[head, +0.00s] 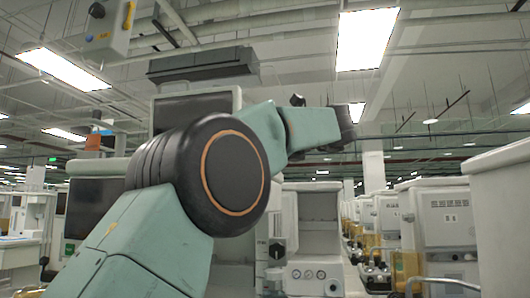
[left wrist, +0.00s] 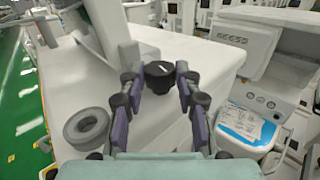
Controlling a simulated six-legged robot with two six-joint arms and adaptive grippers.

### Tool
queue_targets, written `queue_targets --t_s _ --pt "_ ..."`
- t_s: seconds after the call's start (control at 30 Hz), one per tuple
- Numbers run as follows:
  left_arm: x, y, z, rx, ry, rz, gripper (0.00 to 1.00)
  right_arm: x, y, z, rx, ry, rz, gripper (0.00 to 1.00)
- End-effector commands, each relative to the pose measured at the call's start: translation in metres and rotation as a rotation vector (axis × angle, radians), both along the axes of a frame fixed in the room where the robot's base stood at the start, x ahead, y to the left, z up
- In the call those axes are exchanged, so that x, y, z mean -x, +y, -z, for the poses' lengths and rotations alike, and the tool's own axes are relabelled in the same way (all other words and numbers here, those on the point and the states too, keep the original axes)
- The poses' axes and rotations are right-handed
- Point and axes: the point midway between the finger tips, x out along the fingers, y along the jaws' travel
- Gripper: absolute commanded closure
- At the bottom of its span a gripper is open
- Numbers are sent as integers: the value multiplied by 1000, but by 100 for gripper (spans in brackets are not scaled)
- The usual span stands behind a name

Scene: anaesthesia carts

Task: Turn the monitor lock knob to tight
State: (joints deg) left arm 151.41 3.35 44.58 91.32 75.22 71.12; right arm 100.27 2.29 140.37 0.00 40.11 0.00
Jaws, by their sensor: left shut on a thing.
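The black lock knob (left wrist: 159,78) shows in the left wrist view, above a white cart surface, with a short pale mark on its top. My left gripper (left wrist: 157,74) has its two dark, purple-sided fingers on either side of the knob and is shut on it. In the head view my green left arm comes in from the lower left and reaches to the upper right; its fingers and the knob cannot be made out there. A dark-screened monitor (head: 190,110) stands behind the arm, partly hidden. My right gripper is in neither view.
A white cart top (left wrist: 190,55) lies under the gripper, with a grey ring-shaped part (left wrist: 87,127) at its left. A blue-and-white box (left wrist: 245,125) is at the right. Several white carts (head: 435,215) line the right of the head view.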

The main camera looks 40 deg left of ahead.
Motion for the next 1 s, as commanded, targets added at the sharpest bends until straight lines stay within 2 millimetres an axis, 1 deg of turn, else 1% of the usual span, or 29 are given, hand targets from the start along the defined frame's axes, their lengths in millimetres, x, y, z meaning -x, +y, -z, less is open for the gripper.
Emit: queue_targets --t_s 0.03,0.37,0.4,0.67,1.0 --pt "-1 1 6 11 10 -2 99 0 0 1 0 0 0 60" --pt "-1 1 6 11 10 -2 99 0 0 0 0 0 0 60" --pt "-1 1 6 11 10 -2 65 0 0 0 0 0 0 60" --pt "0 0 3 6 4 0 44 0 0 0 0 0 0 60" --pt "0 0 1 4 2 -3 44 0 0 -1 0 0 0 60"
